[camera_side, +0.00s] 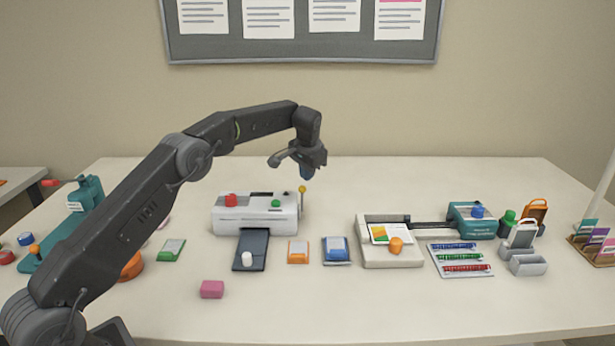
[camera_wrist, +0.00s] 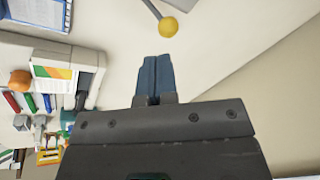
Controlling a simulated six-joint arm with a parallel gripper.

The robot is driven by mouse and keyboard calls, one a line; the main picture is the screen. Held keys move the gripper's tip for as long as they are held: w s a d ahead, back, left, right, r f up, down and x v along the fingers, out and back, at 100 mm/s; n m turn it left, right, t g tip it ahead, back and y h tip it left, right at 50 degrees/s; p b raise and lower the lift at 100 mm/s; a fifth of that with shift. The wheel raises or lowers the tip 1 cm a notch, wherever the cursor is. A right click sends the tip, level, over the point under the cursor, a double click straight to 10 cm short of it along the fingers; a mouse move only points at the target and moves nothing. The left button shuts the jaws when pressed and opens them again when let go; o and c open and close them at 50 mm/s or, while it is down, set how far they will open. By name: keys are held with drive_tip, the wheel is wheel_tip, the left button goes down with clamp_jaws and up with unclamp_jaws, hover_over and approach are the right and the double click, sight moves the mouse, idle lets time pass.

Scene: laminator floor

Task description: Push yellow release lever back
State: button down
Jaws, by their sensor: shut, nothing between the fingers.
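The yellow release lever is a thin grey stalk with a yellow ball knob (camera_side: 302,189), standing at the right end of the white laminator (camera_side: 256,213). In the wrist view the yellow knob (camera_wrist: 168,27) is just beyond my fingertips, with its stalk running up to the left. My gripper (camera_side: 305,174) points down above the laminator's right end, close to the knob. In the wrist view its blue fingers (camera_wrist: 155,62) are together and empty. A small gap shows between the fingertips and the knob in that view.
A red button (camera_side: 231,200) and a green button (camera_side: 276,203) are on the laminator's top. A cream trimmer (camera_side: 381,259) stands to the right. The table behind the laminator is clear.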

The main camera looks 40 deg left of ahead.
drive_tip(key=v, duration=1.2)
drive_tip(key=shift+r, duration=0.2)
drive_tip(key=shift+s, duration=0.1)
drive_tip(key=s+d+r+t, duration=0.1)
drive_tip(key=s+d+r, duration=0.2)
drive_tip(key=s, duration=0.3)
drive_tip(key=s+d+r+h, duration=0.1)
drive_tip(key=s+d+r, duration=0.2)
drive_tip(key=s, duration=0.3)
drive_tip(key=s+d+r+t, duration=0.1)
drive_tip(key=s+d+r, duration=0.25)
drive_tip(key=s, duration=0.25)
drive_tip(key=s+d+f, duration=0.1)
drive_tip(key=s+f, duration=0.2)
drive_tip(key=s, duration=0.4)
drive_tip(key=s+d+f+t+h, duration=0.1)
drive_tip(key=s+f, duration=0.3)
drive_tip(key=s, duration=0.4)
drive_tip(key=s+d+f, duration=0.2)
drive_tip(key=s+f, duration=0.1)
drive_tip(key=s, duration=0.4)
drive_tip(key=shift+s+d+f, duration=0.15)
drive_tip(key=shift+s+f, duration=0.2)
drive_tip(key=shift+s, duration=0.05)
